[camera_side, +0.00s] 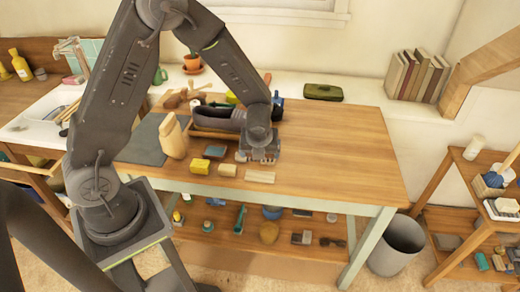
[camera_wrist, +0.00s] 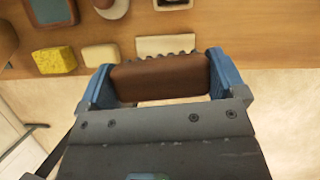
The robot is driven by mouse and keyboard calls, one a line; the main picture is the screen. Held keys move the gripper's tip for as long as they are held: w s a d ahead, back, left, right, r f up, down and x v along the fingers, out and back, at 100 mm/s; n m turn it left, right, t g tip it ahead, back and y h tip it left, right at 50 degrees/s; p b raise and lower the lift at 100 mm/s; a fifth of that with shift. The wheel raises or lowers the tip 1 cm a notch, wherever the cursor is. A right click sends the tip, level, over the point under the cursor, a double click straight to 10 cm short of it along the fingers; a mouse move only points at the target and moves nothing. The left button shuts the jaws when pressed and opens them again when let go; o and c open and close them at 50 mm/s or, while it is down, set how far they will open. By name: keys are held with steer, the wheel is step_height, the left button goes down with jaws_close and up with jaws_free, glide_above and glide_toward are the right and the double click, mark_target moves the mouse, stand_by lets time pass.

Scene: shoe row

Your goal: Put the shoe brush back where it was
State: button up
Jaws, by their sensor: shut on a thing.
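My gripper (camera_wrist: 161,78) is shut on the shoe brush (camera_wrist: 158,80), a brown wooden block with a dark scalloped upper edge. The brush lies crosswise between the two blue fingers. In the side view my gripper (camera_side: 258,156) is low over the front right part of the workbench (camera_side: 340,150), and I cannot make out the brush there. A pale flat strip (camera_wrist: 166,45) lies on the bench just beyond the brush in the wrist view. It also shows in the side view (camera_side: 260,178), in front of my gripper. Whether the brush touches the bench is unclear.
A yellow sponge (camera_side: 199,166) and a cream block (camera_side: 227,170) lie left of the strip. A tan shoe-shaped form (camera_side: 174,138) stands on a dark mat (camera_side: 143,142), with a shoe tray behind. A green case (camera_side: 323,92) lies at the back. The bench's right side is clear.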

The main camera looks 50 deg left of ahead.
mark_target(260, 173)
steer(key=shift+f, duration=3.2)
steer(key=shift+f, duration=0.6)
steer(key=o, duration=0.8)
steer(key=shift+c, duration=0.2)
steer(key=s+d+r+n, duration=0.25)
steer(key=r+n, duration=0.25)
steer(key=r, duration=0.4)
steer(key=s+d+r+n+t+h, duration=0.1)
steer(key=s+r+n, duration=0.3)
steer(key=r, duration=0.4)
steer(key=s+d+r+n, duration=0.1)
steer(key=s+r+n, duration=0.35)
steer(key=r, duration=0.45)
steer(key=s+d+r+n+t+h, duration=0.1)
steer(key=s+r+n, duration=0.5)
steer(key=n, duration=0.6)
steer(key=s+d+h, duration=0.1)
steer(key=s+d, duration=0.1)
steer(key=shift+s+r+t+h, duration=0.2)
steer(key=shift+s+t+h, duration=0.1)
steer(key=shift+s+t, duration=0.1)
